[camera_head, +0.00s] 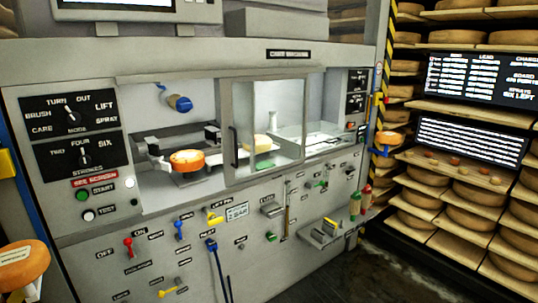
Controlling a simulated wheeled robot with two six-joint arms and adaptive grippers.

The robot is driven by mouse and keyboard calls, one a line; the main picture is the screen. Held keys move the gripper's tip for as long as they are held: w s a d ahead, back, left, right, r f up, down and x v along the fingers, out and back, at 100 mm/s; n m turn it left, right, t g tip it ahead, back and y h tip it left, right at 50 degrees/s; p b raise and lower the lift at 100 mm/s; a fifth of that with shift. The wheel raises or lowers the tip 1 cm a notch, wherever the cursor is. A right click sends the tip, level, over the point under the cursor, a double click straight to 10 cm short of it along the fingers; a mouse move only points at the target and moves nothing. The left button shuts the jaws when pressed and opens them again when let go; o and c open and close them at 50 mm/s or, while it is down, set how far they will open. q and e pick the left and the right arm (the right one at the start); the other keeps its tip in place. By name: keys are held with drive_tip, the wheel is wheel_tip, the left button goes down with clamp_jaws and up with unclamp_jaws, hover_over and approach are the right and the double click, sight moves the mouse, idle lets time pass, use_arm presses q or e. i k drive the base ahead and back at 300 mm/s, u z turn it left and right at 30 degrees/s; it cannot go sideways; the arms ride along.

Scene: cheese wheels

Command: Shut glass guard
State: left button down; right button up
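The glass guard (270,118) is a framed clear pane on the front of the grey machine. It covers the middle-right part of the window, and a dark upright handle (234,148) is on its left frame. The left part of the window (150,125) is uncovered. Inside that gap an orange cheese wheel (187,160) sits in the machine, below a blue-ended fitting (178,102). A pale round thing and a green patch show behind the pane. Neither of my grippers is in view.
Control panels with knobs (72,122) are left of the window. Coloured levers (128,247) and a small ledge (325,233) stick out from the lower front. Shelves of cheese wheels (470,218) and dark screens (478,78) stand at right. Another orange wheel (22,265) is at lower left.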

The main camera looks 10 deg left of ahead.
sight(229, 133)
drive_tip(key=z, duration=0.9)
drive_tip(key=i, duration=1.65)
drive_tip(key=u, duration=0.45)
